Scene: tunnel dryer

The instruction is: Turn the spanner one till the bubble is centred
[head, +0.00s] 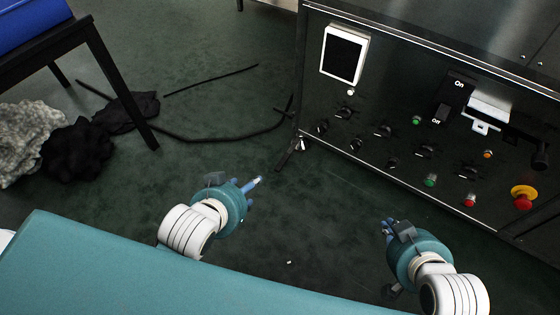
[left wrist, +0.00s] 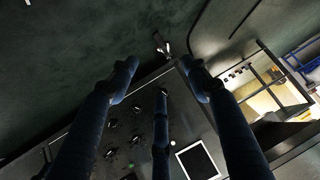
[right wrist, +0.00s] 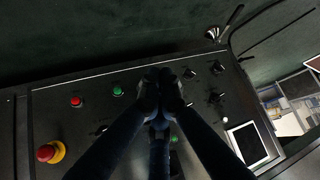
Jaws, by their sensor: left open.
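My left gripper (head: 254,185) is over the floor, left of the control cabinet (head: 400,105); its fingers are spread and empty in the left wrist view (left wrist: 161,72). My right gripper (head: 388,228) is over the floor in front of the cabinet; in the right wrist view its fingertips (right wrist: 161,80) are together with nothing seen between them. A small metallic foot (head: 302,144) with a dark bar shows at the cabinet's lower left corner, apart from both grippers. It also shows in the left wrist view (left wrist: 161,46) and right wrist view (right wrist: 212,33). I cannot make out a spanner or bubble for certain.
The cabinet front carries a white-framed screen (head: 344,55), several knobs and buttons, and a red emergency stop (head: 522,200). A dark cable (head: 200,138) lies on the floor. A black table (head: 80,50) and crumpled dark cloth (head: 78,150) are at left. The middle floor is clear.

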